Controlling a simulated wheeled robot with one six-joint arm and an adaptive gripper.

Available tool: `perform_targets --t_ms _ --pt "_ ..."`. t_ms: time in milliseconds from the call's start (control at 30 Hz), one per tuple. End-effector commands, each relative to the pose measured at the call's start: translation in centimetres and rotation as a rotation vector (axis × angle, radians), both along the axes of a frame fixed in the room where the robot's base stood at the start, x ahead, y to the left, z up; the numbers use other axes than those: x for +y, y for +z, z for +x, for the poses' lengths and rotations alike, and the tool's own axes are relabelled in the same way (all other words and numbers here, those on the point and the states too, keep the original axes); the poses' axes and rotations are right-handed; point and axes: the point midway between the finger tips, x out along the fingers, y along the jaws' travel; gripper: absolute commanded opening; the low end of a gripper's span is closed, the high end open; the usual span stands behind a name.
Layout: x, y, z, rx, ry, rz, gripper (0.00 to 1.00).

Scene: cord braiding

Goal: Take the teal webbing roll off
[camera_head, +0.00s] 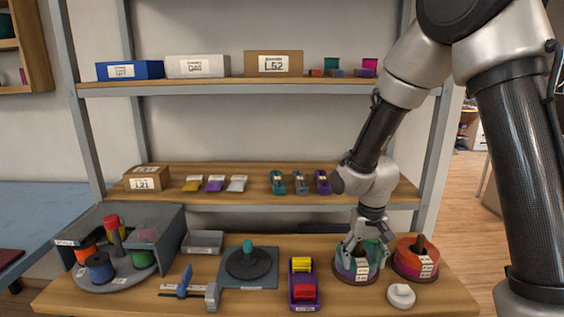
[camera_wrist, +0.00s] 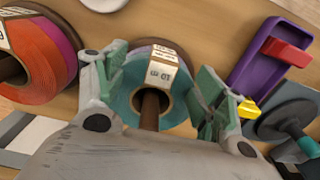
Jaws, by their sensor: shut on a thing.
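The teal webbing roll (camera_head: 373,248) sits at the top of a stack of rolls on the right part of the bench. In the wrist view the teal roll (camera_wrist: 178,108) is around a brown upright peg (camera_wrist: 151,108), with a white label on it. My gripper (camera_head: 361,250) points down over this stack. In the wrist view my gripper (camera_wrist: 160,72) has one finger on each side of the teal roll and is shut on it. A purple roll (camera_head: 346,274) shows below it; the rest of the stack is partly hidden by my fingers.
An orange roll stack (camera_head: 411,262) on a second peg stands close on the right. A white round object (camera_head: 401,296) lies in front. A purple tray (camera_head: 304,303) with red and yellow pieces and a grey plate with a round base (camera_head: 247,264) are left. A shelf (camera_head: 245,182) stands behind.

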Motion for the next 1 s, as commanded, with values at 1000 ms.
perform_targets --t_ms 1000 --pt "-0.1 1.9 -1.1 0.019 -0.002 -0.004 0.00"
